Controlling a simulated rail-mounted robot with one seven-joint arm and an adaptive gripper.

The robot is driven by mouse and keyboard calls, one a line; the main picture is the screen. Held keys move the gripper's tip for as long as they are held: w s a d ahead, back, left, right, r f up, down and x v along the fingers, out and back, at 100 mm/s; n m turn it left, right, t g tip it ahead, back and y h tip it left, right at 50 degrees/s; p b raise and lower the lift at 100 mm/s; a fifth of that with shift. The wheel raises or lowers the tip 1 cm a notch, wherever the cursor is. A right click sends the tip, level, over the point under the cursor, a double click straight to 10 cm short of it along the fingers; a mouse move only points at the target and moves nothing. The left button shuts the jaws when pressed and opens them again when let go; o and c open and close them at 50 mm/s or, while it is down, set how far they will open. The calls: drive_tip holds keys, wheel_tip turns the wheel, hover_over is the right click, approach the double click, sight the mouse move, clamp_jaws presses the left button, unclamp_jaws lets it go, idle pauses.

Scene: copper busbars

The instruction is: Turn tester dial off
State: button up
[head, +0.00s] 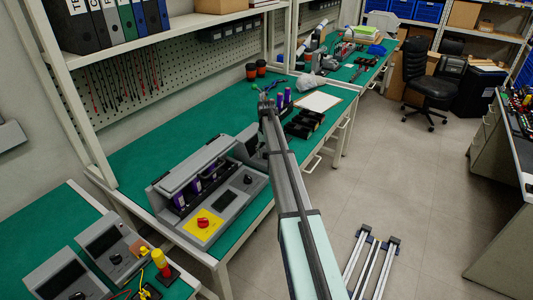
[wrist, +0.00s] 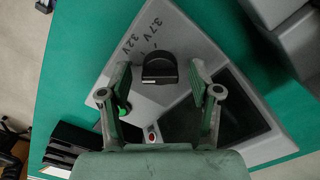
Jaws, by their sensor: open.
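In the wrist view a grey tester (wrist: 185,35) stands on the green bench top, with handwritten "3.7V" and "3.2V" marks beside its black dial (wrist: 160,68). The dial has a raised grip bar lying roughly across the picture. My gripper (wrist: 160,74) is open, with one finger to the left and one to the right of the dial and a visible gap on both sides. The tester also has a dark panel (wrist: 240,112) and a small red button (wrist: 152,138). In the head view my arm hides much of the likely same tester (head: 246,146).
A larger grey unit (head: 165,185) with purple cells, a yellow panel and a red knob (head: 203,222) stands nearby. Black trays (head: 303,123) and a white sheet (head: 320,101) lie to the right. Meters (head: 68,280) sit at lower left. The green bench behind is mostly clear.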

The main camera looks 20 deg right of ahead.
wheel_tip(320, 180, up, 12)
idle(0.6)
